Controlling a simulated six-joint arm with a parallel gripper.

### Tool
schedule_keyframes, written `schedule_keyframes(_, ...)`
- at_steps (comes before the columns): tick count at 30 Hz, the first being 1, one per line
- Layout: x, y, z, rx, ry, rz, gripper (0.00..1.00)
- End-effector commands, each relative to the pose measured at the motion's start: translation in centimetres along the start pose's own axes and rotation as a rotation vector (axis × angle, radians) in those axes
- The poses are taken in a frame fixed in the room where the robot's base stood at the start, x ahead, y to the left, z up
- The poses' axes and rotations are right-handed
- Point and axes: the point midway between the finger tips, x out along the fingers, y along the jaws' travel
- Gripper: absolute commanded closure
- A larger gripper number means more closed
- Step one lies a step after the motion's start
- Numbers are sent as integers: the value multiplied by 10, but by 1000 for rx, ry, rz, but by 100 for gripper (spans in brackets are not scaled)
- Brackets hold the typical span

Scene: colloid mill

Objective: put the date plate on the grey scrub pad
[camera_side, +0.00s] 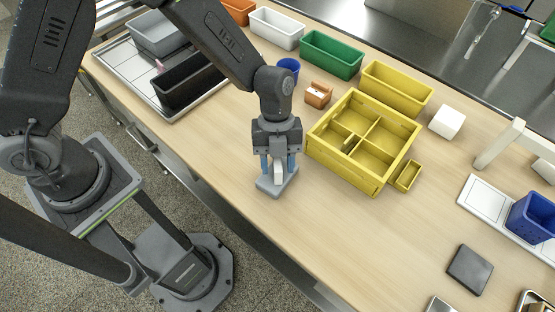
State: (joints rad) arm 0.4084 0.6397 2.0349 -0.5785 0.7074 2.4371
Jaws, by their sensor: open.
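A light grey flat plate with a pale upright block on it (267,187), which looks like the date plate, lies on the wooden table near its front edge. My gripper (278,167) points down right over it, with its blue fingers open on either side of the pale block. Whether the fingers touch the block cannot be told. A dark grey square pad (470,270), which looks like the grey scrub pad, lies flat on the table at the lower right, with nothing on it.
A yellow divided tray (345,175) stands right of my gripper, with a small yellow box (408,176) beside it. A white block (447,121), blue bin (533,217) on a white board (483,204), and several coloured bins stand around. The table between plate and pad is clear.

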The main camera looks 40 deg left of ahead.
Motion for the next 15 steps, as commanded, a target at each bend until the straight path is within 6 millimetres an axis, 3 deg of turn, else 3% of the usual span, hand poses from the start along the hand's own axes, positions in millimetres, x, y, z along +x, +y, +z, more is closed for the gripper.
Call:
schedule_keyframes(8, -9, -1, -1, 0, -1, -4, 56)
schedule_keyframes(15, -54, -1, 0, 0, -2, -8, 56)
